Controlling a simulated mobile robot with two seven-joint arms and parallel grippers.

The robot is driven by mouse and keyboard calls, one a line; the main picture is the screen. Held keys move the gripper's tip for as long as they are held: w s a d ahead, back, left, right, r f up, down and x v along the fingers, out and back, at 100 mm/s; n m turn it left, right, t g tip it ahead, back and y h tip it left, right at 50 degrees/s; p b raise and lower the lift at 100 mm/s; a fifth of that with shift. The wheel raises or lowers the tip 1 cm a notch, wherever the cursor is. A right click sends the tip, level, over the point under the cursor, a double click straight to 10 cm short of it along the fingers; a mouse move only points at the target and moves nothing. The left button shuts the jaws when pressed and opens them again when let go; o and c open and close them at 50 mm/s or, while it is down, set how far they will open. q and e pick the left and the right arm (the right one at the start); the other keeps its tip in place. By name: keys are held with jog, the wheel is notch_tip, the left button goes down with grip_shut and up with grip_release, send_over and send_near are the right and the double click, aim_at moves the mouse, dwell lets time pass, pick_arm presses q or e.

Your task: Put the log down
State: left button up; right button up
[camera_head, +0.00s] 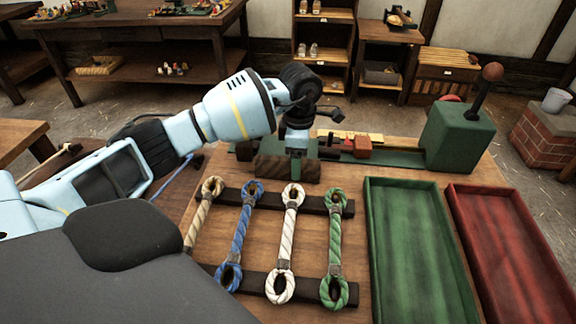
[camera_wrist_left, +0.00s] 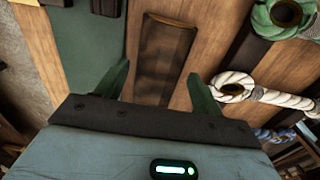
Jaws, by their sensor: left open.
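A dark brown wooden block, which I take to be the log (camera_head: 270,168), lies on the wooden bench just in front of the green machine bed. It also shows in the left wrist view (camera_wrist_left: 165,50), lying lengthwise beyond my fingers. My left gripper (camera_head: 296,168) points down over the log from above, its green fingers partly covering it in the head view. In the left wrist view the fingers (camera_wrist_left: 158,85) are wide apart with nothing gripped, the log between and below them. Whether the fingertips touch it I cannot tell. My right gripper is not in view.
Several ropes with looped ends, including a blue rope (camera_head: 242,235) and a green rope (camera_head: 335,240), lie across dark bars. A green tray (camera_head: 412,190) and a red tray (camera_head: 468,200) are on the right. A green lever box (camera_head: 455,140) stands behind them.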

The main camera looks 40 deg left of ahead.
pick_arm(q)
jog(key=shift+f, duration=0.95)
jog(key=c, duration=1)
notch_tip(320, 180, up, 10)
jog(key=shift+r, duration=0.1)
